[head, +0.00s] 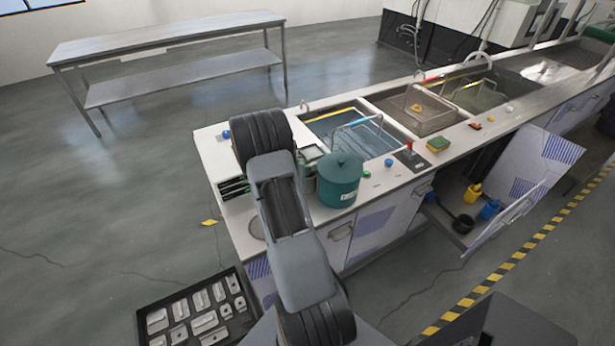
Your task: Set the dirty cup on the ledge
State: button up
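No cup in the head view can be told as the dirty one. A small yellow cup-like container (472,193) and a blue one (490,209) stand in the open compartment under the counter. Dirt on them is too small to make out. The white counter rim (395,181) runs along the front of the tanks; I cannot tell whether this is the ledge. My arm rises from the bottom middle and crosses the counter's left end. My gripper does not show, and my arm hides part of the counter there.
A lidded teal pot (339,180) stands on the counter right of my arm. A green-yellow sponge (438,145) lies by the tanks (352,137). An open door (508,217) juts out below. A black parts tray (242,284) lies lower left. A steel table (170,34) stands behind.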

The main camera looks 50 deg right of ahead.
jog(key=shift+x, duration=1.15)
jog(key=shift+c, duration=0.2)
grip_shut()
